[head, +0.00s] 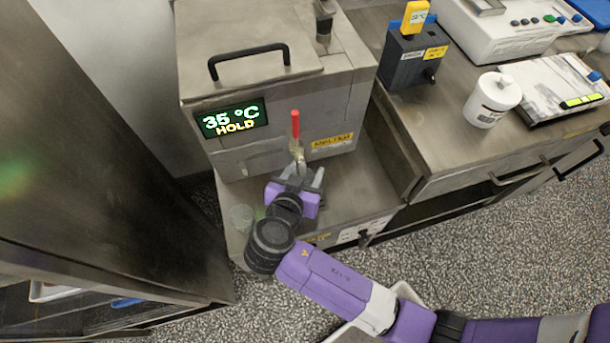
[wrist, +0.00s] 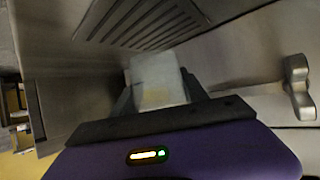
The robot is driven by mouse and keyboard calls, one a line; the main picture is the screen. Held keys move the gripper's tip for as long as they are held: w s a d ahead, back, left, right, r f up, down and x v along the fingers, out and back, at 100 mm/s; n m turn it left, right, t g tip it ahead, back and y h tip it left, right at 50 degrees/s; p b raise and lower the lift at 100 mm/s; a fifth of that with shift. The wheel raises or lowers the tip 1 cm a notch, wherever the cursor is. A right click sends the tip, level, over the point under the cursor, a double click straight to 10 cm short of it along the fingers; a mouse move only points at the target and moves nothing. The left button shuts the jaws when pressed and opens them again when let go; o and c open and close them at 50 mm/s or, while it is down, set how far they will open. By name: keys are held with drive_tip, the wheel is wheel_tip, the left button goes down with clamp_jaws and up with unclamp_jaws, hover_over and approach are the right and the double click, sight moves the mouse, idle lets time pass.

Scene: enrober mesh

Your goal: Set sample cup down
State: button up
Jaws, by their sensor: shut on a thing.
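My gripper (head: 300,177) is in front of the steel tank, just below the tap with the red handle (head: 295,125). In the wrist view my gripper (wrist: 157,96) is shut on a pale, whitish sample cup (wrist: 157,78), with one finger on each side of it. The cup's lower part is hidden behind the gripper body, and its contents cannot be made out. In the head view the held cup is mostly hidden by the fingers and tap. A clear, round cup-like thing (head: 242,217) stands on the steel ledge (head: 352,190), left of my gripper.
The tank (head: 275,95) reads "35 °C HOLD" and rises right behind my gripper. The ledge is bare to the right. A slotted panel (wrist: 150,20) shows in the wrist view.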

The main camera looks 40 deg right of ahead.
drive_tip(key=shift+f, duration=1.5)
drive_tip(key=shift+f, duration=0.15)
drive_tip(key=o, duration=1.3)
drive_tip(key=shift+r, duration=0.2)
drive_tip(key=b+v, duration=0.1)
drive_tip(key=v, duration=1.1)
drive_tip(key=shift+a+f, duration=0.1)
drive_tip(key=shift+a, duration=0.05)
